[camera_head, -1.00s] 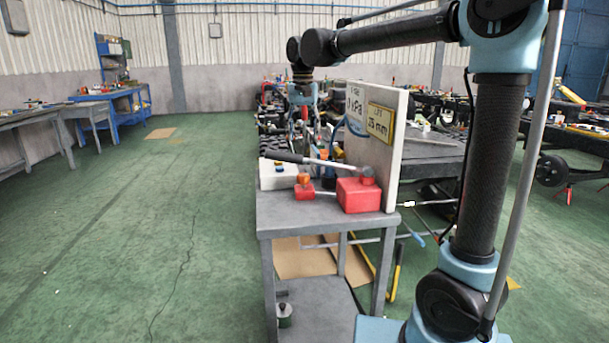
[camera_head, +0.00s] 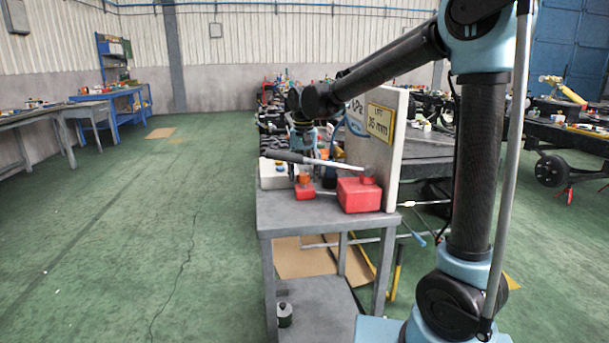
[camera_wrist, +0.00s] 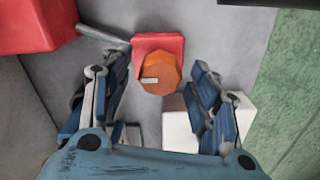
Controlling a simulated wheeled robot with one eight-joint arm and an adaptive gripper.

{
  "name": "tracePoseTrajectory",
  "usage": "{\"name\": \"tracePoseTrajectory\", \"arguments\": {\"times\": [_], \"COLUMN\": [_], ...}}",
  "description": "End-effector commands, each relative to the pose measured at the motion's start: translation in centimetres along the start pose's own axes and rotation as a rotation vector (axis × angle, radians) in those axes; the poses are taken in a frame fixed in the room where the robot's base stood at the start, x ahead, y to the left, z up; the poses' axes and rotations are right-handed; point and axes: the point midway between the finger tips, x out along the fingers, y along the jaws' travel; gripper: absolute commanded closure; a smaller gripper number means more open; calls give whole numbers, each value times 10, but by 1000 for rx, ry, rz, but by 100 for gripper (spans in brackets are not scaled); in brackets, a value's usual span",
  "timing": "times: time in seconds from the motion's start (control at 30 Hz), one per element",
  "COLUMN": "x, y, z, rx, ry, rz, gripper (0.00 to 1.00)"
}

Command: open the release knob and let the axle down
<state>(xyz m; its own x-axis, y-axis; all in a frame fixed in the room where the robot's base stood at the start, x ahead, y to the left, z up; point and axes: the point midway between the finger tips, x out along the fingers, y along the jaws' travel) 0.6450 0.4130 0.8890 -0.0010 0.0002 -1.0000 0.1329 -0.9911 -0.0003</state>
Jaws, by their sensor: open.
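The orange release knob (camera_wrist: 158,73) is faceted, with a pale mark, and sits on a small red block (camera_wrist: 157,42) in the wrist view. My gripper (camera_wrist: 160,68) is open, one finger on each side of the knob, with gaps visible between fingers and knob. In the head view my gripper (camera_head: 305,165) hangs over the bench and partly hides the knob (camera_head: 304,178). The axle cannot be made out clearly.
An upright panel with a yellow lift sign (camera_head: 380,122) stands behind the larger red block. A white box (camera_head: 270,177) is close to the knob; it also shows in the wrist view (camera_wrist: 180,130). The grey bench (camera_head: 320,218) has little free room. Open green floor (camera_head: 130,240) lies left.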

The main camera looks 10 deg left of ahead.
Motion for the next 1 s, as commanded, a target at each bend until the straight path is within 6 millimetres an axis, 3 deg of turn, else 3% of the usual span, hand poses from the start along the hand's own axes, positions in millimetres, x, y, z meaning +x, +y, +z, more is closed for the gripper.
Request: {"name": "tracePoseTrajectory", "arguments": {"times": [0.27, 0.47, 1.0], "x": [1, 1, 1], "y": [1, 1, 1], "z": [0, 0, 0], "rx": [1, 1, -110], "ry": [0, 0, 0], "rz": [0, 0, 1], "gripper": [45, 89, 89]}}
